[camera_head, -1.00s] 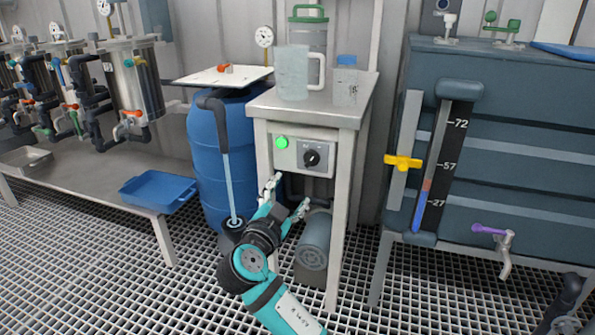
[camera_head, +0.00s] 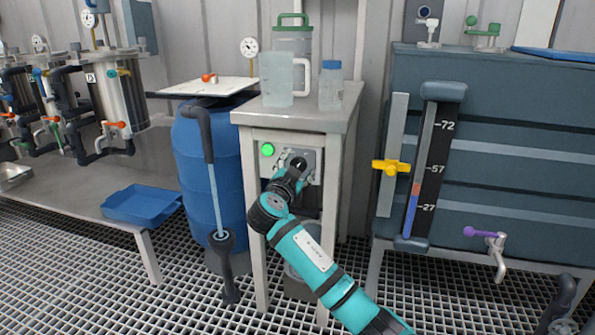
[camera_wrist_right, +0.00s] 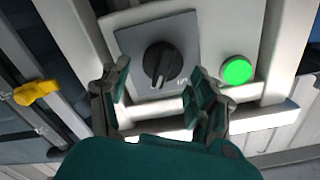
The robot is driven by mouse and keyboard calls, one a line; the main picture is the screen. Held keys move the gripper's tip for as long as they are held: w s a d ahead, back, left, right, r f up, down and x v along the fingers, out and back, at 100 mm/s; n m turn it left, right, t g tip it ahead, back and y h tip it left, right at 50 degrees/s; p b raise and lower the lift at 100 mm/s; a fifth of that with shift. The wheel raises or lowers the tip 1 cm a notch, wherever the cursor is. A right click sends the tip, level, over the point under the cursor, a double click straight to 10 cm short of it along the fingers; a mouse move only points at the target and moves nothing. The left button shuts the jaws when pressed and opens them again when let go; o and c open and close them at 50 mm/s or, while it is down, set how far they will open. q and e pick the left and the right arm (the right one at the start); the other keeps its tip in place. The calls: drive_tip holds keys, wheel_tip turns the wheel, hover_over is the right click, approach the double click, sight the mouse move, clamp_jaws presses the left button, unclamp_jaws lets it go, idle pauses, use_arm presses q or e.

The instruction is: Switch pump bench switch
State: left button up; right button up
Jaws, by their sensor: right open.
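The pump bench switch is a black rotary knob (camera_wrist_right: 162,64) on a grey plate, in the middle of the right wrist view. A lit green lamp (camera_wrist_right: 236,70) sits to its right there; in the head view the lamp (camera_head: 267,150) is left of the knob. My right gripper (camera_wrist_right: 160,88) is open, with one finger on each side of the knob; I cannot tell whether they touch it. In the head view my right gripper (camera_head: 292,172) covers part of the switch panel (camera_head: 311,153). My left gripper is not in view.
The bench top (camera_head: 345,105) above the panel carries a jug (camera_head: 277,80) and a blue-capped bottle (camera_head: 330,86). A blue barrel (camera_head: 200,175) stands to the left. A dark tank (camera_head: 500,150) with a yellow valve (camera_head: 391,167) stands to the right.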

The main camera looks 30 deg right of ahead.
drive_tip(key=shift+d, duration=0.1)
drive_tip(key=shift+c, duration=0.5)
drive_tip(key=shift+r, duration=0.15)
clamp_jaws()
